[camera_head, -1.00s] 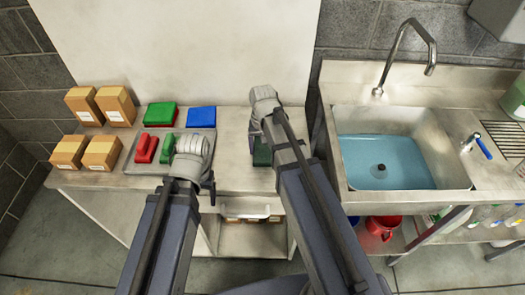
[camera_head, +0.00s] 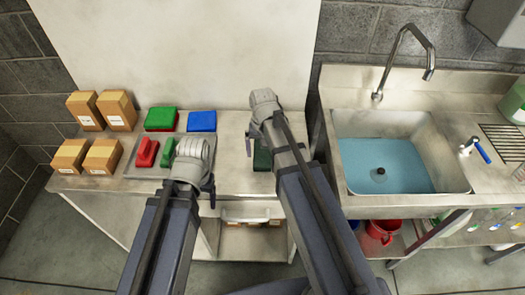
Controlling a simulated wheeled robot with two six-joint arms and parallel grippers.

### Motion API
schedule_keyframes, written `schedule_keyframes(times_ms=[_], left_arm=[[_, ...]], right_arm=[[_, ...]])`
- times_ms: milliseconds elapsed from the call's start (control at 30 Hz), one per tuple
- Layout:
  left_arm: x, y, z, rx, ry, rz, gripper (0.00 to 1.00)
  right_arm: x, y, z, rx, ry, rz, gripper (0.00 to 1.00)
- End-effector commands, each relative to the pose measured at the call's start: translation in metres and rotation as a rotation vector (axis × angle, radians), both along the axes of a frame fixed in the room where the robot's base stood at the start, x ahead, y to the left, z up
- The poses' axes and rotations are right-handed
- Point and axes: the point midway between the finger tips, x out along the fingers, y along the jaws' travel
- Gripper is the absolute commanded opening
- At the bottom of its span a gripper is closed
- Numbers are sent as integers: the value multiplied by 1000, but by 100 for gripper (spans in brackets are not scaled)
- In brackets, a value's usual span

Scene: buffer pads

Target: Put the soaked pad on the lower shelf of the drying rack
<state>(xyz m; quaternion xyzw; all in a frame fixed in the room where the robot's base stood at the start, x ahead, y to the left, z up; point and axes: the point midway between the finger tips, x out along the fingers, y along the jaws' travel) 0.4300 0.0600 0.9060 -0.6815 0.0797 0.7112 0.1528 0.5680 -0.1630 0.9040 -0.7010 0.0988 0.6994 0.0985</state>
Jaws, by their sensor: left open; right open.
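A green pad (camera_head: 161,118) and a blue pad (camera_head: 202,121) lie side by side at the back of the left counter. I cannot tell which pad is soaked. A dark green block (camera_head: 262,158) sits on the counter, partly hidden by my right arm. My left gripper (camera_head: 208,190) is over the counter's front edge, in front of the grey tray, open, with nothing seen in it. My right gripper (camera_head: 249,146) is open and empty above the counter, just left of the dark green block. I cannot make out a drying rack with a lower shelf.
A grey tray (camera_head: 136,172) holds a red item (camera_head: 147,152) and a green item (camera_head: 168,153). Several cardboard boxes (camera_head: 84,110) stand at left. A sink (camera_head: 345,160) with blue water and a tap (camera_head: 428,73) is at right. Red buckets (camera_head: 378,232) sit below it.

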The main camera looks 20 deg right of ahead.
Motion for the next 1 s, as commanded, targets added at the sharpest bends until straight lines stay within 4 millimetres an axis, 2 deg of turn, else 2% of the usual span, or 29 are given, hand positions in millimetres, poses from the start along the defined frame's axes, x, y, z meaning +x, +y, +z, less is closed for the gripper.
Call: schedule_keyframes(times_ms=[33,700,833,1000], left_arm=[[0,0,9,0,0,0,73],[0,0,106,0,0,-1,73],[0,0,114,0,0,-2,73],[0,0,114,0,0,-2,73]], right_arm=[[0,0,9,0,0,0,100],[0,0,106,0,0,0,100],[0,0,114,0,0,0,100],[0,0,114,1,0,-3,100]])
